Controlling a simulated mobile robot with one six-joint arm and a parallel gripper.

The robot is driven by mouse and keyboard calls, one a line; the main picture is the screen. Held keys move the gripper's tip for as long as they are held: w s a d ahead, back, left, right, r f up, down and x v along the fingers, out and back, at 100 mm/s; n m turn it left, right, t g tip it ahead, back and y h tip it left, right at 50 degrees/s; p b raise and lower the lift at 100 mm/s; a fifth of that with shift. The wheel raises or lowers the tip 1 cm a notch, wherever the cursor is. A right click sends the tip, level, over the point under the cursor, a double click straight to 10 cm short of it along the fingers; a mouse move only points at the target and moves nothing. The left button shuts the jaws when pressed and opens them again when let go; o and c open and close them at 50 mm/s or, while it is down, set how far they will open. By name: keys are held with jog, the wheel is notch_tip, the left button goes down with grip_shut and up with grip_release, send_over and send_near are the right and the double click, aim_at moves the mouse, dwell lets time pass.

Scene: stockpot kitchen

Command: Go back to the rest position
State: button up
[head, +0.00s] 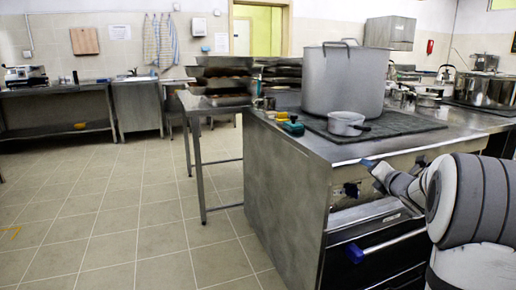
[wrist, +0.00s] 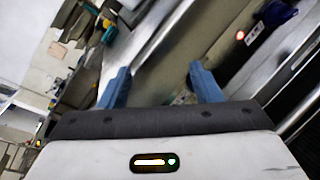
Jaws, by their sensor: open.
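My gripper (wrist: 155,84) shows in the wrist view with its two blue fingers spread apart and nothing between them. In the head view my arm comes in from the right edge, and a blue fingertip (head: 368,163) shows in front of the stove's front panel, just below the worktop edge. The rest of the gripper is mostly hidden behind my own arm links there. A large grey stockpot (head: 343,80) stands on the dark cooktop (head: 400,125). A small saucepan (head: 346,123) with a dark handle stands in front of it.
The steel stove block (head: 290,200) with an oven handle (head: 380,243) stands close to my arm. Small coloured items (head: 291,126) lie on its left corner. A steel table (head: 205,160) with stacked trays stands behind. The tiled floor (head: 120,220) at left is clear.

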jog(key=s+a+r+m+g+h+p, duration=0.5)
jog(key=s+a+r+m+p, duration=0.2)
jog(key=s+r+m+p, duration=0.7)
jog(key=s+a+r+m+g+y+p, duration=0.1)
jog(key=s+a+m+g+p, duration=0.3)
jog(key=s, duration=0.8)
jog(key=s+a+r+m+g+y+p, duration=0.2)
jog(key=s+a+m+g+p, duration=0.2)
jog(key=s+a+m+p, duration=0.5)
jog(key=s+a+m, duration=0.1)
jog(key=s+a, duration=0.1)
jog(key=s, duration=0.2)
jog(key=shift+s+r+m+g+y, duration=0.25)
jog(key=shift+r+m+g+y, duration=0.05)
jog(key=shift+r, duration=0.05)
jog(key=shift+d, duration=0.1)
